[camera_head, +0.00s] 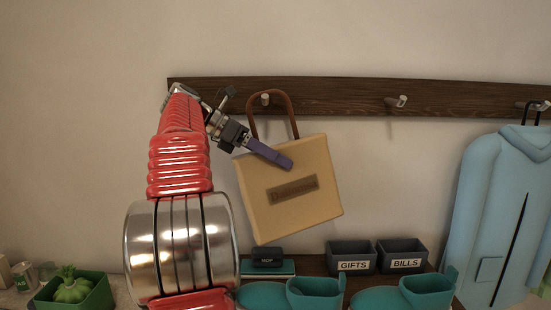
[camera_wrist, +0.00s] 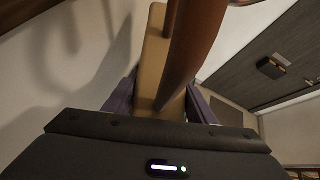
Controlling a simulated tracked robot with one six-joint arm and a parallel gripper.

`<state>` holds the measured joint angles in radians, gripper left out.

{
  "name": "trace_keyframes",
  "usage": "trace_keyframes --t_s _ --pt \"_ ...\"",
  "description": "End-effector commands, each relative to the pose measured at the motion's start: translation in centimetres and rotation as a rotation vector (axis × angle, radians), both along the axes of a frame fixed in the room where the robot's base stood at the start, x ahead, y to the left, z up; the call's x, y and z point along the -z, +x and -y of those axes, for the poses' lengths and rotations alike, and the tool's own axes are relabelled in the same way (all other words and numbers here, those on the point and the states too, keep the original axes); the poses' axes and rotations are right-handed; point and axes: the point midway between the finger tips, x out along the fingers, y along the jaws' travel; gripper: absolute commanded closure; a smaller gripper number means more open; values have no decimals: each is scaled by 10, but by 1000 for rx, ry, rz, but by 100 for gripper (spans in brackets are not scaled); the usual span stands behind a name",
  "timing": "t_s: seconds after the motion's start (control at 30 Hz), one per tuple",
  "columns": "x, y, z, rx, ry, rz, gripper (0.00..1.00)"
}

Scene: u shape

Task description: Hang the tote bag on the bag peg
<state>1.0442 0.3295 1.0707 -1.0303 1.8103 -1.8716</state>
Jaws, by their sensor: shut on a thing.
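The tan tote bag (camera_head: 263,209) with a brown strap handle (camera_head: 285,98) hangs tilted in front of the wall in the head view. My gripper (camera_head: 283,160) is shut on the bag's upper part. In the wrist view the bag's narrow tan side (camera_wrist: 151,65) lies between the purple fingers of my gripper (camera_wrist: 160,103), and the handle (camera_wrist: 196,45) rises close to the camera. A light peg (camera_head: 265,99) on the dark rail shows inside the top of the handle loop. I cannot tell whether the handle is over the peg or in front of it.
The dark wooden rail (camera_head: 335,97) has a bare middle peg (camera_head: 396,101) and a blue coat (camera_head: 503,205) at the right. Below stand teal boots (camera_head: 316,290), grey GIFTS (camera_head: 352,256) and BILLS (camera_head: 402,255) boxes, and a green planter (camera_head: 73,292).

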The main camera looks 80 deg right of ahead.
Motion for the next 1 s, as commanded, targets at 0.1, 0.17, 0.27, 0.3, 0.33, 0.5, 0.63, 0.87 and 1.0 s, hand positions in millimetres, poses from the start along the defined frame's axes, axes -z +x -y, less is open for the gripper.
trace_keyframes --t_s 0.1,0.17,0.27,0.3,0.33,0.5,0.63,0.87,1.0 --pt "-1 0 0 0 -1 -1 100" --pt "-1 0 0 0 -1 -1 100" --pt "-1 0 0 0 -1 -1 100" --pt "-1 0 0 0 -1 -1 100" --pt "-1 0 0 0 -1 -1 100" --pt "-1 -1 0 0 -1 -1 47" --pt "-1 -1 0 0 -1 -1 37" --pt "0 -1 0 1 0 0 28" --pt "0 -1 0 1 0 0 28"
